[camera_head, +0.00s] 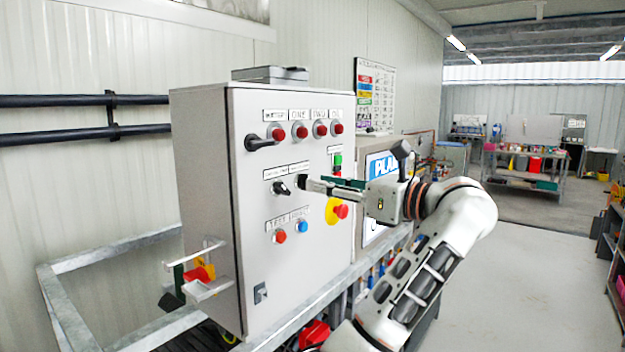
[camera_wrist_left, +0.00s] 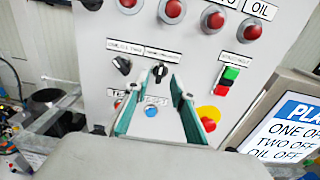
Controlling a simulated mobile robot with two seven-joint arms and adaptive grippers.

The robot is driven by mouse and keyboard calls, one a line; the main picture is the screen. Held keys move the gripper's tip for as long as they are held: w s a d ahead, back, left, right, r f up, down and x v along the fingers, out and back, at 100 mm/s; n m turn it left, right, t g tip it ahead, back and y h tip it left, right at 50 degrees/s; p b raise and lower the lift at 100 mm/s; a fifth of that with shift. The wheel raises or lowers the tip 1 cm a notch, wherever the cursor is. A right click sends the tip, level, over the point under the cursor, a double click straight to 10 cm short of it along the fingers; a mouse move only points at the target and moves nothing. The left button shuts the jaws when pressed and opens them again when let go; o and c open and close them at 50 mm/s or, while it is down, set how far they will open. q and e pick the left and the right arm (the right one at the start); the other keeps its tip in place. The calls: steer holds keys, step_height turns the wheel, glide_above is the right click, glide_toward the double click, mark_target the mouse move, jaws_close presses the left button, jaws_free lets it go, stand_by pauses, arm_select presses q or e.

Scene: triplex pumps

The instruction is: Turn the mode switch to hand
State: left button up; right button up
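Two black rotary knobs sit mid-height on the grey control cabinet (camera_head: 262,260). The left knob (camera_head: 281,188) is tilted and also shows in the wrist view (camera_wrist_left: 123,64). The right knob (camera_wrist_left: 159,73) points roughly upright in the wrist view; in the head view my fingertip partly hides it. The labels above both are too small to read surely, so I cannot tell which is the mode switch. My left gripper (camera_wrist_left: 150,90) is open, its teal-lined fingers either side of the line to the right knob. Its tips are close to the panel in the head view; contact is unclear.
Red lamps (camera_head: 300,131) and a large black handle (camera_head: 260,142) are above. A red-and-yellow emergency stop (camera_head: 340,211) lies right of the knobs, below green and red buttons (camera_wrist_left: 227,80). A blue button (camera_wrist_left: 151,110) is below. A PLANT sign (camera_wrist_left: 283,132) stands right.

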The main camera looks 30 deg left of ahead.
mark_target(305, 182)
arm_select(q)
steer(key=a, duration=0.3)
steer(key=shift+w+a+p, duration=0.15)
steer(key=shift+a+p, duration=0.1)
steer(key=shift+p, duration=0.05)
arm_select(e)
steer(key=shift+s+d+f, duration=0.4)
steer(key=shift+s+f, duration=0.1)
arm_select(q)
jaws_close()
arm_select(e)
steer(key=shift+r, duration=0.1)
steer(key=shift+w, duration=0.1)
